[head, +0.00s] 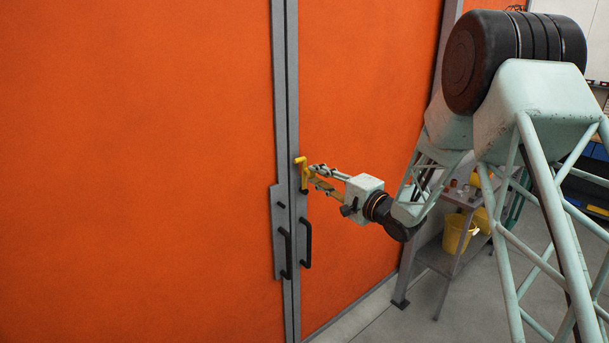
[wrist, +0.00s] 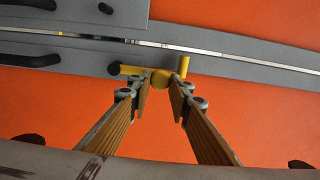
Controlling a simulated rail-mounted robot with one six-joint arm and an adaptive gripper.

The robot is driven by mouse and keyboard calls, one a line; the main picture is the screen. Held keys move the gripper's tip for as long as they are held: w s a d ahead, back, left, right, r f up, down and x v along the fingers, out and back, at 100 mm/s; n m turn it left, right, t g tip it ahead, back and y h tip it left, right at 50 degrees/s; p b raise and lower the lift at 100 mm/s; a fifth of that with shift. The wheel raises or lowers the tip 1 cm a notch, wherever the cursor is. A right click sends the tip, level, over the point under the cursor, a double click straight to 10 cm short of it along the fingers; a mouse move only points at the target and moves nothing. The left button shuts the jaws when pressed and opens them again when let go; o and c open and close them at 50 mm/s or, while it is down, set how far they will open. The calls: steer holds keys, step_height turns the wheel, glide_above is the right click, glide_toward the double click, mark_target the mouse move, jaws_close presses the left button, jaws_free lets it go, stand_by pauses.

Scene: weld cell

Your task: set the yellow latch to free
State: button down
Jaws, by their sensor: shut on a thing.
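The yellow latch (head: 302,172) is mounted on the grey door frame strip, above the black door handles. In the wrist view the latch (wrist: 184,67) shows as a yellow bar with a black tip at its left end and a short yellow peg at its right. My gripper (head: 308,177) reaches it from the right. In the wrist view my gripper (wrist: 162,84) has its two wood-coloured fingers on either side of the latch's middle part, shut on it. The fingertips partly hide the latch, and the exact contact is hard to make out.
Two black handles (head: 305,243) stand below the latch on the grey strips (head: 292,110). Large orange door panels (head: 140,170) fill the left and middle. A shelf with a yellow bucket (head: 456,234) stands behind my arm. Floor (head: 370,312) is clear at lower middle.

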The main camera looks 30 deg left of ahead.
steer(key=shift+w, duration=0.1)
stand_by(0.4)
steer(key=c, duration=2.4)
jaws_free()
steer(key=shift+d, duration=0.15)
steer(key=v, duration=1.1)
steer(key=shift+s+d, duration=0.2)
steer(key=shift+d, duration=0.15)
